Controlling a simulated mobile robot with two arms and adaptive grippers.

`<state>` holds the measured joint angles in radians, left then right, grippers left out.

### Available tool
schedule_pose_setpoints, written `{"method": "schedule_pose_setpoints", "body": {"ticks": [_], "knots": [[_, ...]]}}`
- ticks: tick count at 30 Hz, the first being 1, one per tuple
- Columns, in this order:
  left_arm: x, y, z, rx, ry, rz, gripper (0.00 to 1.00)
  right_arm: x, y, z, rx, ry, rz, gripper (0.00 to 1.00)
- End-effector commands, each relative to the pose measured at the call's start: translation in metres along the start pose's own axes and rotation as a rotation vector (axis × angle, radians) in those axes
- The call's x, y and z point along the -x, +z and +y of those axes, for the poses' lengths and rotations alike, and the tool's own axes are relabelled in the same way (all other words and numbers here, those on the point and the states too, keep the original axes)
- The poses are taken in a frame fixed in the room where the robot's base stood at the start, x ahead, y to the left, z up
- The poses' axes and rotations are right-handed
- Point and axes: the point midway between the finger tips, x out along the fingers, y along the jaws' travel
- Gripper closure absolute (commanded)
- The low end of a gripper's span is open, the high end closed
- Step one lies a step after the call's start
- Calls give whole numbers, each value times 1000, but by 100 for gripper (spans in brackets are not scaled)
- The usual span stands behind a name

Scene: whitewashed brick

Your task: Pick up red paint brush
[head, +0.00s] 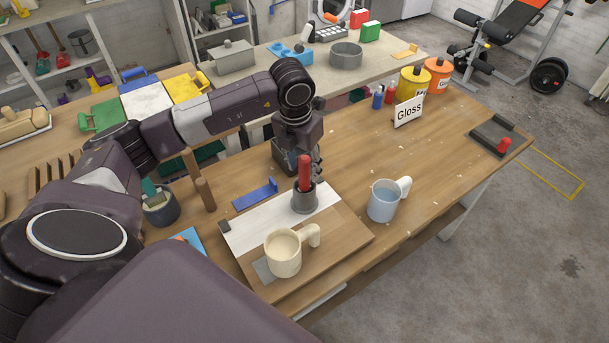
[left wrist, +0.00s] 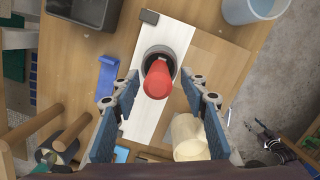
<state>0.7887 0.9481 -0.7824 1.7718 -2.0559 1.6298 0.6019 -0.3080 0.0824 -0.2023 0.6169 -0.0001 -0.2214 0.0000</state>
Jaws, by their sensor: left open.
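The red paint brush (head: 305,172) stands upright in a small dark grey cup (head: 304,202); only its red handle shows, and its lower end is hidden inside. The brush handle also shows in the left wrist view (left wrist: 159,79), inside the cup's round rim (left wrist: 146,52). My left gripper (head: 307,163) is over the cup. In the left wrist view my left gripper (left wrist: 160,80) is open, with one finger on each side of the red handle and gaps between. My right gripper is in neither view.
A cream mug (head: 283,255) stands on the board in front of the cup, and a pale blue mug (head: 382,203) to the right. A blue scraper-like piece (head: 256,195) lies left. A dark tray (head: 492,136) with a red item is at the far right. The table's right middle is clear.

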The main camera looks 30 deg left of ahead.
Motion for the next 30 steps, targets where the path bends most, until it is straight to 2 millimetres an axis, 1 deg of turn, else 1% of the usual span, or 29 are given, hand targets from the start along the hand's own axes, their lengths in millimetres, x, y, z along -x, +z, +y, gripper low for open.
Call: {"method": "schedule_pose_setpoints", "body": {"ticks": [1, 4, 7, 12, 17, 23, 30], "knots": [[-5, 0, 0, 2, 0, 3, 60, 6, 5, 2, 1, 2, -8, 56], [-15, 1, 0, 0, -1, 1, 60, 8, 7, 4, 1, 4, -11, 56], [-19, 1, 0, 0, 0, -1, 60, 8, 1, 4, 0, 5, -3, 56], [-20, 1, 0, 0, 0, -2, 60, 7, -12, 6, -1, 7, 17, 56], [-19, 1, 0, 0, 0, -2, 77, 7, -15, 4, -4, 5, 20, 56], [-19, 1, 0, 0, 0, -2, 99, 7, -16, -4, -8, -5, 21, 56], [-19, 1, 0, 0, 0, -3, 100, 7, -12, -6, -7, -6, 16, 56]]}}
